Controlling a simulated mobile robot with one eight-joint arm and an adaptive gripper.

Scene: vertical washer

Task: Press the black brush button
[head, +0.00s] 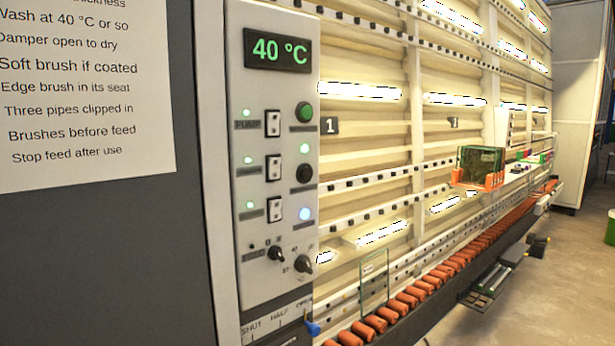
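A round black button (304,173) sits on the right side of the pale control panel (255,290), in the middle row. A lit lamp (304,149) is just above it. A green button (304,112) is above that lamp, and a bluish-white lit round light (304,213) is below the black button. I cannot read any brush label beside the black button. My gripper is not in view, and nothing covers the button.
Three rocker switches (273,167) stand in a column left of the buttons, with two black knobs (275,254) below. A display (278,50) reads 40 °C. Floor at far right is mostly open.

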